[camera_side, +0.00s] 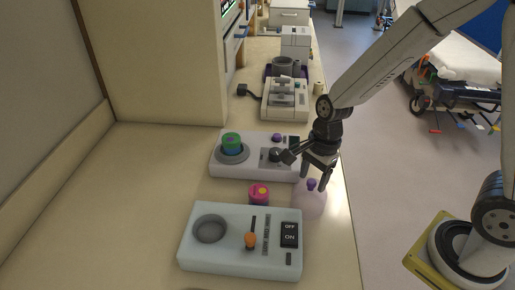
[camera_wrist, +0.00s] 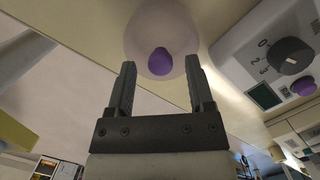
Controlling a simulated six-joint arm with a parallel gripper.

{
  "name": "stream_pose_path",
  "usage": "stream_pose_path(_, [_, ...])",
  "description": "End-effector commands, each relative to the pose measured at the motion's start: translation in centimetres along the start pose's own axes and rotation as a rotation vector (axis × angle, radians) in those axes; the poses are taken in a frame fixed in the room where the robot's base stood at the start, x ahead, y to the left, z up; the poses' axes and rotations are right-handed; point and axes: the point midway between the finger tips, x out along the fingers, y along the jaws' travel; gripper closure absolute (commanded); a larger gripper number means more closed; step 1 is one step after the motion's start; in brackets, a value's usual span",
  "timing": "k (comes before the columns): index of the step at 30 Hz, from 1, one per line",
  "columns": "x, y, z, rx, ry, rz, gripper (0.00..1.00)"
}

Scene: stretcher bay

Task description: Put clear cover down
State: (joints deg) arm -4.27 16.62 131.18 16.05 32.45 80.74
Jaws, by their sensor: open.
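The clear cover (camera_side: 309,204) is a pinkish see-through dome with a purple knob (camera_side: 311,184) on top. It stands on the counter near its right edge, beside the two devices. My gripper (camera_side: 310,168) is open just above the knob and points down at it. In the wrist view the cover (camera_wrist: 140,40) lies beyond the fingertips, and its knob (camera_wrist: 159,62) shows in the gap between my fingers (camera_wrist: 160,75). I cannot tell whether a finger touches the knob. Nothing is held.
A pale device (camera_side: 200,262) with an empty round well, orange lever and OFF/ON switch is in front. A second device (camera_side: 216,160) behind holds a green-blue container (camera_side: 231,141). A pink-topped jar (camera_side: 259,194) stands between them. The counter at left (camera_side: 130,190) is clear.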

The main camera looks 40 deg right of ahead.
Motion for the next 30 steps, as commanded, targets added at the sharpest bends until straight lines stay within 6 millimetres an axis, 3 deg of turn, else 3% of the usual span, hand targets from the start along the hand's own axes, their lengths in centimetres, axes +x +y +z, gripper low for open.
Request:
stream_pose_path(11, [-2.6, -0.1, 0.0, -0.001, 0.000, -0.004, 0.32])
stream_pose_path(30, [-11.2, -0.1, 0.0, 0.001, 0.000, -0.004, 0.32])
